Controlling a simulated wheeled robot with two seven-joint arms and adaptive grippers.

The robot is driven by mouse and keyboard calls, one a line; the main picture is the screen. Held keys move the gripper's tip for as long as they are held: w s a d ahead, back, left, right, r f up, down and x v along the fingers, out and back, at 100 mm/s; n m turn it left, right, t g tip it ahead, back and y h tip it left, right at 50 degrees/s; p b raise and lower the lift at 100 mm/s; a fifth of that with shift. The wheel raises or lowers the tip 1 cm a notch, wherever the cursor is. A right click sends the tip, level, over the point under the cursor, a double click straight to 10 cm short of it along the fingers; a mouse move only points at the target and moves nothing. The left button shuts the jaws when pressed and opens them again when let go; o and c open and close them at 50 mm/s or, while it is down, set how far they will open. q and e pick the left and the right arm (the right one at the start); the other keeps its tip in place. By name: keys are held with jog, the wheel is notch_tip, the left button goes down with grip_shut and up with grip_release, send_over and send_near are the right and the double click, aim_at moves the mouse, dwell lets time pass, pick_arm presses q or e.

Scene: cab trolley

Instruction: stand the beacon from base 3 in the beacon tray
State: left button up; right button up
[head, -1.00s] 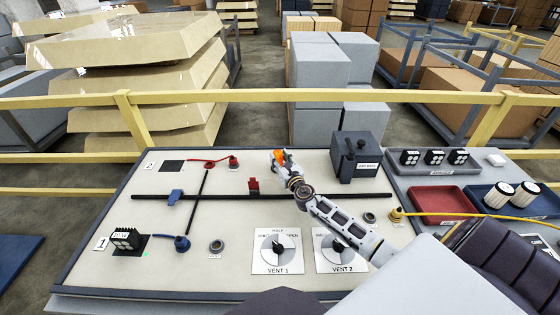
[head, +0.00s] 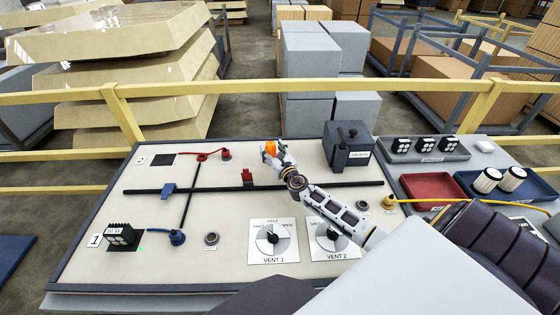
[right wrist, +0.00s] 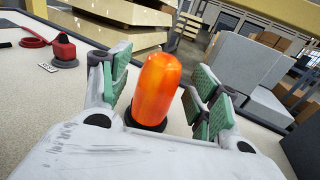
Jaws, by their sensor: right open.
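The orange beacon (head: 270,147) stands upright on a dark round base at the back of the panel. In the right wrist view, the beacon (right wrist: 158,88) is between the green-padded fingers of my right gripper (right wrist: 160,92), with gaps on both sides. My right gripper (head: 275,155) is open around it. The beacon's foot is partly hidden, and no base number is readable there. A red tray (head: 428,202) lies empty at the right; I cannot read which tray is the beacon tray. My left gripper is out of view.
A dark grey box (head: 348,150) stands right of the beacon. A blue tray (head: 535,192) holds white cylinders; a grey tray (head: 400,158) holds black blocks. A yellow rail (head: 240,97) runs behind the panel.

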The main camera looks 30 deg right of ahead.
aim_at(272, 150)
jog(key=shift+s, duration=0.15)
jog(key=shift+s+a, duration=0.1)
jog(key=shift+s, duration=0.4)
jog(key=shift+s+a, duration=0.15)
jog(key=shift+s, duration=1.15)
jog(key=shift+s+a, duration=0.15)
jog(key=shift+s, duration=0.7)
jog(key=shift+s+a, duration=0.15)
jog(key=shift+s, duration=0.65)
jog(key=shift+s+a, duration=0.2)
jog(key=shift+s, duration=0.85)
jog(key=shift+s+a, duration=0.15)
jog(key=shift+s, duration=0.85)
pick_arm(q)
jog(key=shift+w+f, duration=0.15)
pick_arm(e)
jog(key=shift+s, duration=0.3)
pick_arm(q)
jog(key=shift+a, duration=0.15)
